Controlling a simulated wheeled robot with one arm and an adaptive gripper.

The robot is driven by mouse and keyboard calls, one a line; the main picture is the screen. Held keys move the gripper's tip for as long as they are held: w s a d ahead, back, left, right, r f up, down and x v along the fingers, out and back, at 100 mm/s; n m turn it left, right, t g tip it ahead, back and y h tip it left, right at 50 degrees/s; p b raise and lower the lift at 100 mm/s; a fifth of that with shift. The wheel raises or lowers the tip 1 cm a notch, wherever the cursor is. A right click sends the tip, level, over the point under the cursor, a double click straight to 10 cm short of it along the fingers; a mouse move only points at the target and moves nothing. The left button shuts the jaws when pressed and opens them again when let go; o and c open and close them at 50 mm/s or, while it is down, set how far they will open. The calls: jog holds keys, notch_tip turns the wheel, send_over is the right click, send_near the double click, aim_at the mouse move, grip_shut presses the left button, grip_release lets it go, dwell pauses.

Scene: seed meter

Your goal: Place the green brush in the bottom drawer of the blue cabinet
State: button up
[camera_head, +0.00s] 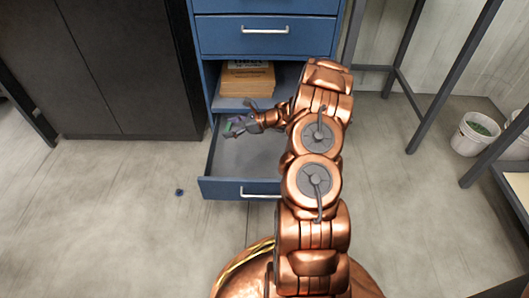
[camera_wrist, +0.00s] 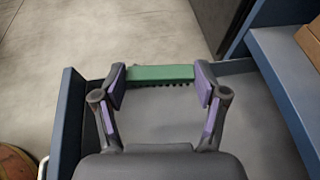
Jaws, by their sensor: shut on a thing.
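The blue cabinet (camera_head: 209,68) stands at the back, and its bottom drawer (camera_head: 218,186) is pulled out. The drawer's grey floor shows bare in the head view. My gripper (camera_head: 234,128) is over the left part of the open drawer. In the wrist view my gripper (camera_wrist: 160,80) is shut on the green brush (camera_wrist: 160,73), one finger at each end. The brush lies crosswise between the fingertips, with dark bristles along its lower edge. The height of the brush above the drawer floor is hard to tell.
Above the drawer is an open shelf with a stack of books or boxes (camera_head: 247,80). A shut drawer (camera_head: 300,35) with a silver handle is higher up. A black cabinet (camera_head: 110,70) stands left. A white bucket (camera_head: 472,136) and metal-legged tables are right. A small dark-blue object (camera_head: 179,192) lies on the floor.

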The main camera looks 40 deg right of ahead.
jog(key=n+g+y, duration=0.1)
send_over(248, 171)
notch_tip(248, 171, down, 8)
notch_tip(248, 171, down, 6)
jog(key=b, duration=0.3)
jog(key=shift+s+f, duration=0.1)
jog(key=shift+s, duration=0.05)
jog(key=shift+f+b, duration=1)
jog(key=shift+f, duration=1.1)
jog(key=shift+f, duration=0.1)
jog(key=o, duration=0.9)
jog(key=shift+o, duration=0.2)
